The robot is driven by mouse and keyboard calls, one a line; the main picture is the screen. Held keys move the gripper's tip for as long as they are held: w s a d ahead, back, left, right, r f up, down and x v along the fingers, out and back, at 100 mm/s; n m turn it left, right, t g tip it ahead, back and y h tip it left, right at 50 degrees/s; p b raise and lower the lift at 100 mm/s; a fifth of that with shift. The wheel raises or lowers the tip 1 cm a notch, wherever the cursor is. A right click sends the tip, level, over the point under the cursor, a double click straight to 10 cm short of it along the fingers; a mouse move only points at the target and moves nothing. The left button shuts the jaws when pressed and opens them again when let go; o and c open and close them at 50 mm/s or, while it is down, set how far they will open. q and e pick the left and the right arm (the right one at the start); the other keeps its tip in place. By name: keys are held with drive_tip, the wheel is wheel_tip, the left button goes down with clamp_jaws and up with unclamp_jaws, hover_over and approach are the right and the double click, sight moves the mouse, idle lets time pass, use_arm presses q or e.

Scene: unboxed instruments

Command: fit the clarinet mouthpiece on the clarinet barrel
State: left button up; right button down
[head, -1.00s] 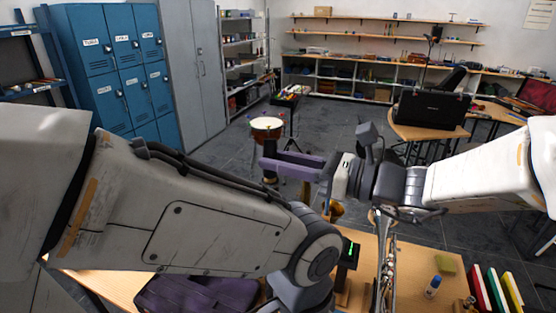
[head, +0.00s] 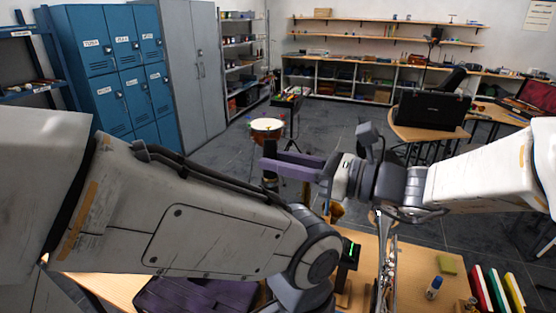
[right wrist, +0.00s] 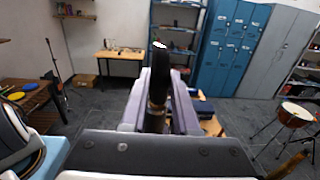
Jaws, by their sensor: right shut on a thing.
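My right gripper (head: 292,165) is raised above the bench in the head view, its purple fingers pointing left. In the right wrist view, the fingers (right wrist: 160,82) are shut on a black tapered piece, the clarinet mouthpiece (right wrist: 160,66), which stands up between them. A brownish band shows at its lower part. My left arm crosses the front of the head view, but its gripper fingers are out of sight below the wrist. I cannot make out the clarinet barrel in either view; my left arm hides part of the bench.
The wooden bench (head: 408,266) holds a black device with a green display (head: 349,256), a long silver instrument (head: 387,272), a small blue-and-white bottle (head: 433,288), a yellow-green pad (head: 446,264) and upright books (head: 496,290). A purple-lined case (head: 190,296) lies below my left arm.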

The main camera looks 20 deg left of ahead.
drive_tip(key=shift+f+b, duration=0.45)
drive_tip(key=shift+f, duration=0.1)
drive_tip(key=shift+f, duration=0.2)
idle(0.3)
drive_tip(key=c, duration=0.6)
unclamp_jaws()
drive_tip(key=shift+r, duration=0.15)
drive_tip(key=shift+r, duration=0.1)
drive_tip(key=d, duration=0.6)
drive_tip(key=shift+s, duration=0.25)
